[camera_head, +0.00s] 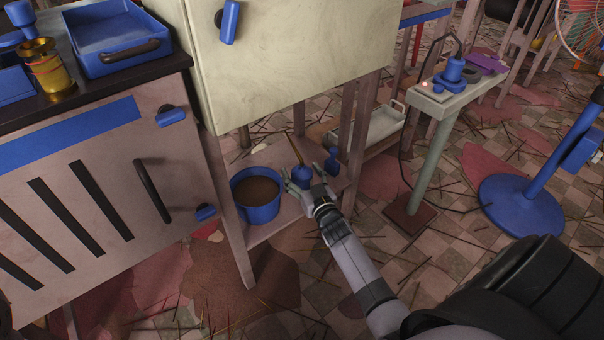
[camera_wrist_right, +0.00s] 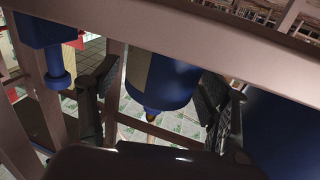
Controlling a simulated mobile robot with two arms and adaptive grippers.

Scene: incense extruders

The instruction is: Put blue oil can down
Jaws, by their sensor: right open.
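The blue oil can (camera_head: 302,173), with a thin brass-coloured spout pointing up, stands on the low shelf (camera_head: 273,232) under the cream cabinet. My right gripper (camera_head: 304,185) is at the can, with its fingers on either side of it. In the right wrist view the can (camera_wrist_right: 163,78) appears between the two fingers (camera_wrist_right: 157,108), with gaps showing beside it, so the gripper is open around it. The palm hides part of the can in the head view. My left gripper is not in view.
A blue bucket (camera_head: 258,212) with brown contents stands left of the can. A smaller blue item (camera_head: 332,163) stands to its right. Cabinet legs (camera_head: 228,207) and the cream cabinet (camera_head: 300,60) above hem in the shelf. Floor at front is open, strewn with sticks.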

